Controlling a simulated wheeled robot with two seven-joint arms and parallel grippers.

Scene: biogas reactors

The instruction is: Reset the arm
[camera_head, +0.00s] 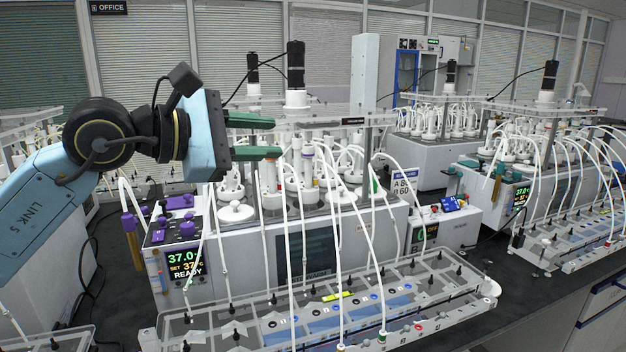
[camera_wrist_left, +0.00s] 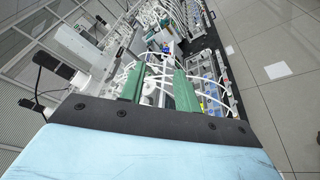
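My left gripper (camera_head: 268,137) comes in from the left in the head view. It has two green fingers, set apart with nothing seen between them. It is raised in front of the biogas reactor unit, near the tops of its white-capped bottles (camera_head: 300,180). I cannot tell whether a finger touches the tubes. In the left wrist view the two green fingers (camera_wrist_left: 160,88) also stand apart, with white tubes beyond them. My right gripper is in neither view.
A reactor unit with a display (camera_head: 185,262) stands below my left arm. A clear tubing tray (camera_head: 330,305) lies in front of it. More reactors (camera_head: 540,150) stand at right. White tubes arch around the gripper.

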